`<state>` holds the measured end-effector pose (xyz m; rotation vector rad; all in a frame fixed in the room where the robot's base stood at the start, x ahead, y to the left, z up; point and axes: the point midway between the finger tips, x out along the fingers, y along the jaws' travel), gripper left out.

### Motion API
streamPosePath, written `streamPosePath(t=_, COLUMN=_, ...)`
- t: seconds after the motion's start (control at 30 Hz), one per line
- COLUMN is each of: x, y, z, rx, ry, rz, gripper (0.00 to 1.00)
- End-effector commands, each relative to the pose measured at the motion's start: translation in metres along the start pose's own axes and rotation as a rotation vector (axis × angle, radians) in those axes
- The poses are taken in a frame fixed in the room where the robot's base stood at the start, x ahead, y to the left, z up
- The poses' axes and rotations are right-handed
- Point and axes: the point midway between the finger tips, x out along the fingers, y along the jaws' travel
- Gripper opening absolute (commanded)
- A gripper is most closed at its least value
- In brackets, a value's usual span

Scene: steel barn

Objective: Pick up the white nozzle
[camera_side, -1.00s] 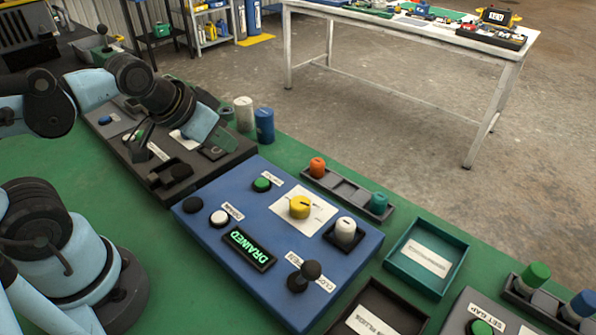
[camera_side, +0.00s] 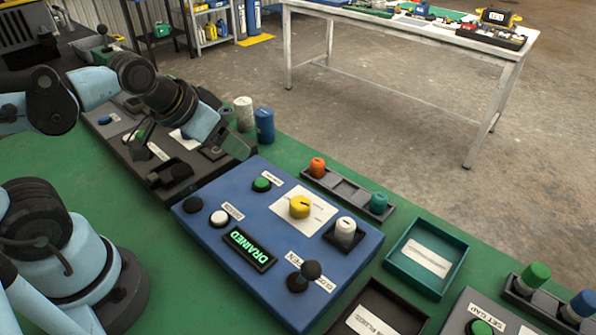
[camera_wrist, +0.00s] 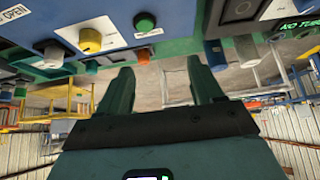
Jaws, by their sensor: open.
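The white nozzle (camera_side: 345,230) stands upright in a dark square holder on the right part of the blue control panel (camera_side: 290,215). It has a white top and a greyer lower part. In the wrist view, where the panel appears upside down, the nozzle (camera_wrist: 48,50) is at the upper left. My gripper (camera_side: 216,128) is above the dark panel at the left of the blue one, well away from the nozzle. In the wrist view my gripper (camera_wrist: 161,78) has its two fingers wide apart with nothing between them.
A teal tray (camera_side: 455,276) lies to the right.

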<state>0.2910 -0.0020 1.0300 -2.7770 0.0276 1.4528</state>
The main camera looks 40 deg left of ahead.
Motion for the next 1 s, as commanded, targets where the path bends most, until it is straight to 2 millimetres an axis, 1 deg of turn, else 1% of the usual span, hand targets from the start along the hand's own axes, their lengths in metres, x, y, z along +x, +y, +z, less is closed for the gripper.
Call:
streamPosePath(t=0.17, x=0.006, y=0.016, z=-0.011, rx=0.098, ry=-0.084, rz=0.095, gripper=0.66)
streamPosePath(t=0.33, x=0.018, y=0.042, z=-0.026, rx=0.252, ry=-0.173, rz=0.264, gripper=0.66)
streamPosePath(t=0.53, x=0.035, y=0.073, z=-0.041, rx=0.448, ry=-0.22, rz=0.5, gripper=0.66)
streamPosePath(t=0.77, x=0.058, y=0.106, z=-0.055, rx=0.684, ry=-0.185, rz=0.804, gripper=0.66)
streamPosePath(t=1.0, x=0.083, y=0.13, z=-0.059, rx=0.929, ry=-0.031, rz=1.13, gripper=0.66)
